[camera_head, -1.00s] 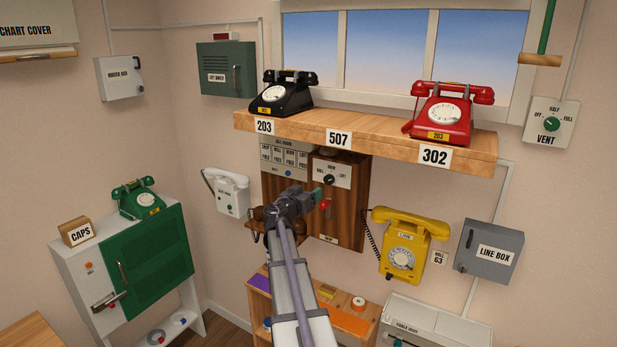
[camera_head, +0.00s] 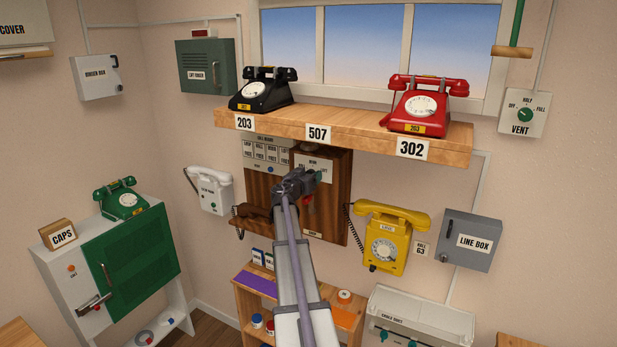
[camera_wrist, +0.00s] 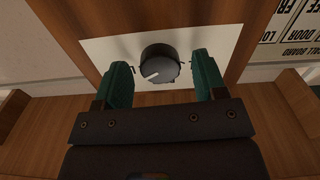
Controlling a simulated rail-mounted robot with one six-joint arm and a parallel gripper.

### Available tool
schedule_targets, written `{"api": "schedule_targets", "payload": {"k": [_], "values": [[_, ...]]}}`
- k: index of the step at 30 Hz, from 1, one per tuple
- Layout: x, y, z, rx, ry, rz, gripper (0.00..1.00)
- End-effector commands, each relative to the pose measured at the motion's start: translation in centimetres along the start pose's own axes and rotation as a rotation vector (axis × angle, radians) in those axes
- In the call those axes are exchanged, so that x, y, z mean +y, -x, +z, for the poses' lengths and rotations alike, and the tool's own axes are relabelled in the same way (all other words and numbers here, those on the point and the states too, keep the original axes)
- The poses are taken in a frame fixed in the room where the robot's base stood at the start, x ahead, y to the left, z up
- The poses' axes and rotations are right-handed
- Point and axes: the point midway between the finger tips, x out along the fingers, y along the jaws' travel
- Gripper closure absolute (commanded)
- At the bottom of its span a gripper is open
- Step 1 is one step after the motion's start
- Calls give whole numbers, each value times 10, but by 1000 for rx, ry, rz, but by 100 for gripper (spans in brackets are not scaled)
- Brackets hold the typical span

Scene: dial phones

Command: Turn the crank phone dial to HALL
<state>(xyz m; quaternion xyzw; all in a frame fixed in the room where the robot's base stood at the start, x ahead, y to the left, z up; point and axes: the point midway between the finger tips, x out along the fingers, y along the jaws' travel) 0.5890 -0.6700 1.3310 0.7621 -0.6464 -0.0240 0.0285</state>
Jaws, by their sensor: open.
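The crank phone is a brown wooden wall box (camera_head: 335,215) under the shelf, with a white dial plate (camera_head: 327,167) near its top. In the head view, my gripper (camera_head: 312,180) covers the dial knob and some of the plate. In the wrist view, the plate (camera_wrist: 110,50) surrounds a dark round knob (camera_wrist: 160,66) with a white pointer mark toward the lower left of the picture. My gripper's two green fingers (camera_wrist: 162,78) are open, one on each side of the knob, with gaps visible. The plate's lettering is unreadable in the wrist view.
A brown handset (camera_head: 254,212) sits at the box's left, and a red part (camera_head: 307,203) shows below my gripper. The call board (camera_head: 270,155) is beside the box. A wooden shelf (camera_head: 350,133) overhangs it; a yellow phone (camera_head: 388,240) hangs to the right.

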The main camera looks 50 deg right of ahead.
Motion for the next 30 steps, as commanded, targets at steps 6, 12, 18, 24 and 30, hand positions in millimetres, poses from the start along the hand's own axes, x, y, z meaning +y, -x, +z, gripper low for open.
{"api": "schedule_targets", "payload": {"k": [6,12,18,24,30], "values": [[0,0,0,0,0,0,52],[0,0,0,0,0,0,72],[0,0,0,0,0,0,84],[0,0,0,0,20,0,84],[0,0,0,0,99,0,84]]}}
